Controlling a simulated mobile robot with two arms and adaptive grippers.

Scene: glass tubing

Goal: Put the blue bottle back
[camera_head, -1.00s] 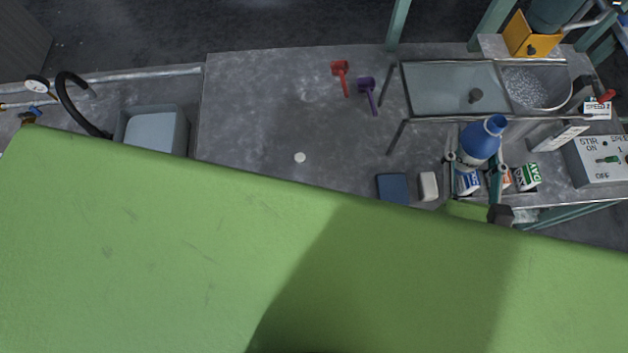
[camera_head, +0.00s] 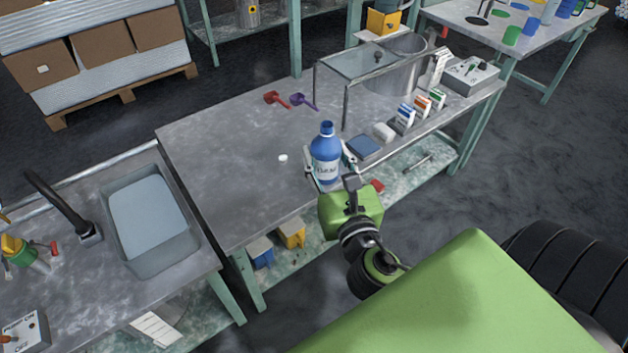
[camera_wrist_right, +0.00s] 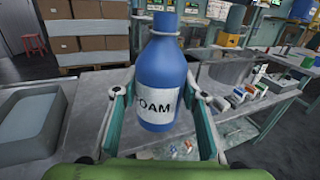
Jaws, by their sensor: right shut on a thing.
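The blue bottle (camera_head: 326,143) has a white label and stands upright in the head view, at the front edge of the grey workbench. In the right wrist view the bottle (camera_wrist_right: 163,75) fills the middle, with "FOAM" partly readable on its label. My right gripper (camera_head: 331,168) is shut on the bottle, one finger on each side of it. The fingers (camera_wrist_right: 160,110) also show in the right wrist view. I cannot tell whether the bottle's base touches the bench. My left gripper is not in view.
A white cap (camera_head: 283,158) lies on the grey bench (camera_head: 225,150), left of the bottle. A blue sponge-like block (camera_head: 364,146), a white block (camera_head: 384,132) and small cartons (camera_head: 404,117) stand to the right. Red (camera_head: 276,99) and purple (camera_head: 301,100) scoops lie behind. A sink basin (camera_head: 150,215) is left.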

